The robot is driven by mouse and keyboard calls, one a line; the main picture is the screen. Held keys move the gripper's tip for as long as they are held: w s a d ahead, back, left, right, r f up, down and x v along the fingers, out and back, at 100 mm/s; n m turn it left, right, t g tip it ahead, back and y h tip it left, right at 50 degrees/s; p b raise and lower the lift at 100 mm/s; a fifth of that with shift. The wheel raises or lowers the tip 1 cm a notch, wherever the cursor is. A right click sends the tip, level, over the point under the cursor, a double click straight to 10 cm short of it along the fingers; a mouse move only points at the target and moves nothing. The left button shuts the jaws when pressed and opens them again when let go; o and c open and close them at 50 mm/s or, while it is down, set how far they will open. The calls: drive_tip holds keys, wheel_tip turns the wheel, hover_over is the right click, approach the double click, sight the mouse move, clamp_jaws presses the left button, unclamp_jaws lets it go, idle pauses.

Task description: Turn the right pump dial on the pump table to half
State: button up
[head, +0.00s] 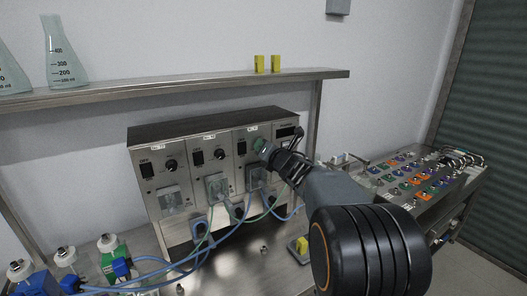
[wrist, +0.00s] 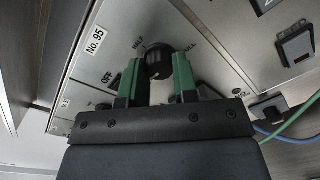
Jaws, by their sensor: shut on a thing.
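The right pump dial (wrist: 158,54), a round black knob, sits between the green fingers of my gripper (wrist: 157,66) in the wrist view. The fingers are shut on it from both sides. OFF, HALF and FULL are printed around it, with HALF above its upper left. I cannot make out clearly where its pointer stands. In the head view my gripper (head: 264,148) is at the upper part of the right pump panel (head: 242,166) and hides the dial. The pump unit stands on the pump table (head: 250,273).
The middle pump dial (head: 219,154) and left pump dial (head: 170,165) are to the left. Blue and green tubes (head: 238,222) hang in front of the pumps. A shelf (head: 180,92) runs above. A panel with coloured knobs (head: 415,180) stands at the right.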

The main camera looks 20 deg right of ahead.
drive_tip(key=m, duration=0.3)
drive_tip(key=shift+m, duration=0.3)
drive_tip(key=m+p, duration=0.1)
drive_tip(key=m, duration=0.3)
drive_tip(key=shift+r+p, duration=0.1)
drive_tip(key=shift+p, duration=0.25)
drive_tip(key=m+p, duration=0.2)
drive_tip(key=m, duration=0.3)
drive_tip(key=shift+y, duration=0.3)
drive_tip(key=shift+m+p, duration=0.6)
drive_tip(key=shift+m, duration=1.1)
drive_tip(key=o, duration=0.9)
drive_tip(key=shift+d, duration=0.1)
